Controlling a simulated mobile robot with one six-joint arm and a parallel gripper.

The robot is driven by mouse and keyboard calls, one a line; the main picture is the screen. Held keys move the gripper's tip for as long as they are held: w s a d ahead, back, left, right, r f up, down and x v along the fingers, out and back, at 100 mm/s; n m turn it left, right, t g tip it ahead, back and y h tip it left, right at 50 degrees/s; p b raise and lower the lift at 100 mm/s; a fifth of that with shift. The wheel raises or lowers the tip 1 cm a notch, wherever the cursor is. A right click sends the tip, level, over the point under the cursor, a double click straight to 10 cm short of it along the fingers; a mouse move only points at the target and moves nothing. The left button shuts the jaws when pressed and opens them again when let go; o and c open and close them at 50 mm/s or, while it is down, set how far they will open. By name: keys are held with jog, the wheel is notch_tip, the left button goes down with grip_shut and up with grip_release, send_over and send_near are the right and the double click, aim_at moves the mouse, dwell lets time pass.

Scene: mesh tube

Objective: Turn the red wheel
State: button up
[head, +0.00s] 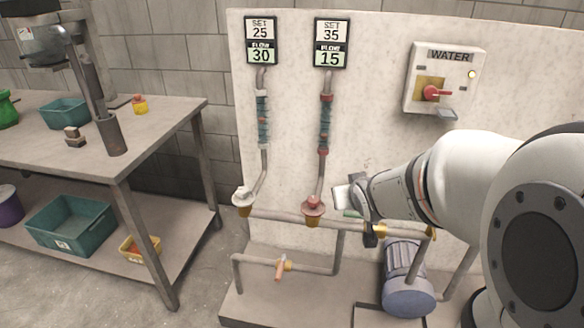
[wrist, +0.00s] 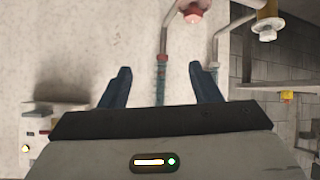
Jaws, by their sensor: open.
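The red wheel (head: 313,203) sits on the right valve at the foot of the right-hand pipe, in front of the pale panel. In the wrist view the red wheel (wrist: 192,14) is at the top edge, partly cut off. My gripper (head: 342,198) is just right of the red wheel in the head view, apart from it as far as I can see. In the wrist view my gripper (wrist: 160,76) has its two dark fingers spread with nothing held between them. The right-hand pipe shows behind the gap.
A white wheel (head: 242,196) is on the left valve. Displays above read SET 25, FLOW 30 (head: 261,41) and SET 35, FLOW 15 (head: 331,43). A WATER switch box (head: 444,78) is at right; a pump (head: 408,290) stands below my arm. A workbench (head: 180,115) is at left.

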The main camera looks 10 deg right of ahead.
aim_at(317, 203)
jog(key=w+a+f+n+t+y+b, duration=0.1)
jog(key=w+f+n+t+y+b, duration=0.15)
jog(key=w+f+y+b, duration=0.35)
jog(key=w+a+f+n+t+y+b, duration=0.1)
jog(key=w+a+f+t+b, duration=0.2)
jog(key=f+b, duration=0.65)
jog(key=shift+t, duration=0.45)
jog(key=x, duration=0.2)
jog(key=b+x, duration=0.1)
jog(key=x, duration=0.2)
jog(key=d+x, duration=0.1)
jog(key=x, duration=0.1)
jog(key=shift+w+f, duration=0.1)
jog(key=shift+w, duration=0.35)
jog(key=shift+c, duration=0.6)
jog(key=c, duration=0.9)
jog(key=shift+y, duration=0.4)
